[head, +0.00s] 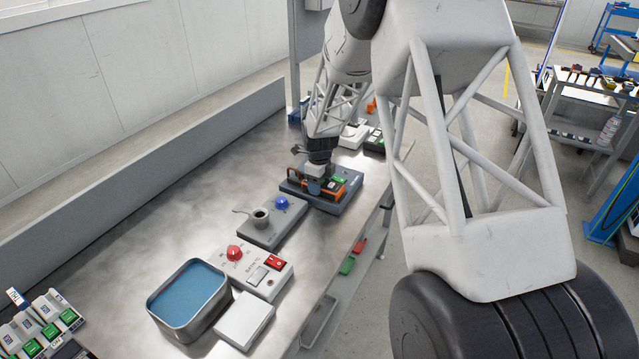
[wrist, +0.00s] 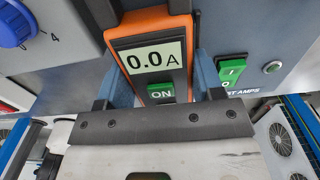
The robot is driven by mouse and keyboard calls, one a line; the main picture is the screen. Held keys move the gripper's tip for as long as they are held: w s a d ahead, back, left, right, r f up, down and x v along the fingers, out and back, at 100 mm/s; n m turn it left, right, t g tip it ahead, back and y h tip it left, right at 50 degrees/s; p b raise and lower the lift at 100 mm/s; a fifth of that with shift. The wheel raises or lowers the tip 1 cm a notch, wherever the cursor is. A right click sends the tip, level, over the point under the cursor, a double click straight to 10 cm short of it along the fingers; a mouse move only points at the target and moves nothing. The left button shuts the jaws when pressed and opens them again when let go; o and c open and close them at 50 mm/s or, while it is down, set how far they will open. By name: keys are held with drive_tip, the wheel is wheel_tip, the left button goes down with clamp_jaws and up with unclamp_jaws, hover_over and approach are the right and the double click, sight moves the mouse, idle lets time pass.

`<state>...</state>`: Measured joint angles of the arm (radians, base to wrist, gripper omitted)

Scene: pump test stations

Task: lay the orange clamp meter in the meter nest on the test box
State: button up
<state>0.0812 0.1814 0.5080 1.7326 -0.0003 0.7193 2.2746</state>
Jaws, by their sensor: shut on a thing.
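The orange clamp meter (head: 333,190) is at the dark blue-grey test box (head: 349,198) in the head view. In the wrist view the meter (wrist: 146,22) has a display reading 0.0 A and a green ON button, face towards the camera. My gripper (head: 315,186) is shut on the meter, with one blue finger on each side of its body in the wrist view (wrist: 163,82). The test box (wrist: 258,50) carries a green switch and lettering ending in AMPS. The meter nest is hidden by the meter and gripper. I cannot tell whether the meter rests in it or is just above.
A grey station with a blue knob (head: 281,202) stands close to the left. Nearer are a white box with a red knob (head: 234,253), a blue-lined tray (head: 187,299) and a white block (head: 244,320).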

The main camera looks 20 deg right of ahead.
drive_tip(key=o, duration=1.1)
drive_tip(key=shift+o, duration=0.2)
drive_tip(key=shift+r, duration=3.9)
